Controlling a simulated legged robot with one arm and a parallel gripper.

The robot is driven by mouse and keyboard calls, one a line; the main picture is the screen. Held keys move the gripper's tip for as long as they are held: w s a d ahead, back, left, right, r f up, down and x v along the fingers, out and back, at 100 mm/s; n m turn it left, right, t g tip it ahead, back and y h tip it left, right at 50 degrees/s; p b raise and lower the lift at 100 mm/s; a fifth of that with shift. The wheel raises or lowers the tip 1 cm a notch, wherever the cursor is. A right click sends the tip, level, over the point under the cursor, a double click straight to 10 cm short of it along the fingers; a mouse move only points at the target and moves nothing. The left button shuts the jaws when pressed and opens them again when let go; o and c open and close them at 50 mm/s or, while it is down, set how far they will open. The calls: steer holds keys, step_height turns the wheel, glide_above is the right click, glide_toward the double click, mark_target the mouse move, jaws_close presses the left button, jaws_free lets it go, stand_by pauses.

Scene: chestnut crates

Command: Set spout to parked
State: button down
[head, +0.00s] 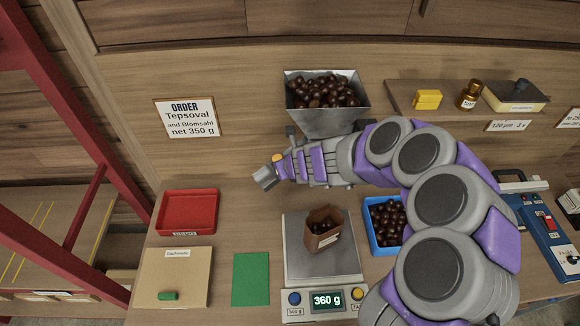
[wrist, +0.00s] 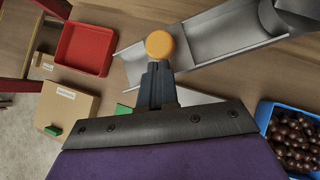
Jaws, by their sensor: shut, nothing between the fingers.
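The spout (wrist: 205,48) is a grey metal chute running from upper right to lower left in the wrist view, below the hopper. Its free end (head: 264,178) sticks out left of my arm in the head view; my arm hides most of the rest. An orange knob (wrist: 160,44), also in the head view (head: 278,157), shows at the spout near its free end. My gripper (wrist: 157,72) is shut and empty, its fingertips appearing just below the knob in the wrist view. I cannot tell whether they touch it.
The hopper (head: 328,118) holds chestnuts. A paper bag (head: 322,243) with chestnuts stands on the scale (head: 310,288), reading 360 g. Red tray (head: 187,212), cardboard box (head: 174,277) and green mat (head: 251,279) lie left; a blue crate (head: 376,252) of chestnuts is right.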

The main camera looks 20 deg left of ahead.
steer(key=shift+w+a+r+m+t+h+p, duration=0.1)
steer(key=shift+w+a+m+t+h+p, duration=0.2)
steer(key=shift+a+m, duration=0.3)
steer(key=shift+w+a+r+m+t+h+p, duration=0.1)
steer(key=shift+w+a+m+t+h, duration=0.15)
steer(key=shift+w+a+m, duration=0.35)
steer(key=w+a+m+p, duration=0.1)
steer(key=w+a+m+h+p, duration=0.1)
steer(key=a, duration=0.1)
steer(key=a+m+t+h+p, duration=0.1)
steer(key=shift+w+a, duration=0.25)
steer(key=shift+w, duration=0.15)
steer(key=shift+h, duration=0.25)
steer(key=shift+f, duration=0.1)
